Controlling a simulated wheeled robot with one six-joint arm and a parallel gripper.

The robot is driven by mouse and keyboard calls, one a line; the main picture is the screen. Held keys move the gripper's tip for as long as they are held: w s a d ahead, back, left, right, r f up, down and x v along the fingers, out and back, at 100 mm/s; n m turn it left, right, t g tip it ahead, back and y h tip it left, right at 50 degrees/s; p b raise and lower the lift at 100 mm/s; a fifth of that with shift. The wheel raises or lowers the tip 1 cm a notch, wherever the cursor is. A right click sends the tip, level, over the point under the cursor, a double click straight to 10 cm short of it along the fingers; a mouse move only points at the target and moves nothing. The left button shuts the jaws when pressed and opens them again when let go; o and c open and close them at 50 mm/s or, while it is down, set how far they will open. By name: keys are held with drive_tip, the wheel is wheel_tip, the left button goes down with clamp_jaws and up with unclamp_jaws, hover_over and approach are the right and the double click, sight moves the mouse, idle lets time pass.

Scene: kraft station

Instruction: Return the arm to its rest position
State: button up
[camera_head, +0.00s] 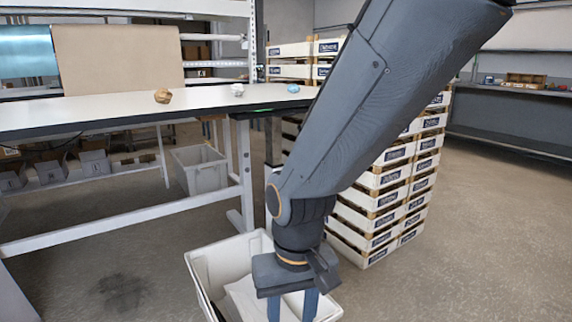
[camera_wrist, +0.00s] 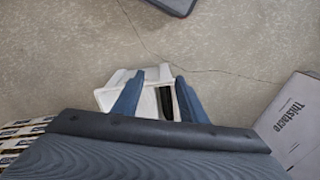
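My arm (camera_head: 370,100) reaches down from the upper right of the head view, with its elbow bent downward. My gripper (camera_head: 291,306) points down over a white open bin (camera_head: 197,275) on the floor. Its two blue fingers stand apart, with nothing seen held between them. In the wrist view my gripper (camera_wrist: 158,100) also shows its fingers spread, with the white bin (camera_wrist: 118,80) below and between them. A pale sheet-like thing (camera_head: 240,300) lies inside the bin. The fingertips are cut off by the lower edge of the head view.
A white table (camera_head: 110,110) on the left holds a brown crumpled lump (camera_head: 163,96), a whitish one (camera_head: 238,90) and a blue one (camera_head: 293,88). Stacked white crates (camera_head: 385,200) stand close behind my arm. A grey bin (camera_head: 200,170) sits under the table. Floor is free at right.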

drive_tip(key=s+r+n, duration=0.2)
drive_tip(key=s+n, duration=0.1)
drive_tip(key=s, duration=0.3)
drive_tip(key=d+r+m+p, duration=0.6)
drive_tip(key=d+r+p, duration=1.2)
drive_tip(key=r+p, duration=0.4)
drive_tip(key=p, duration=0.3)
drive_tip(key=shift+s+d+r+p, duration=0.15)
drive_tip(key=shift+s+d+p, duration=0.05)
drive_tip(key=shift+s+p, duration=0.2)
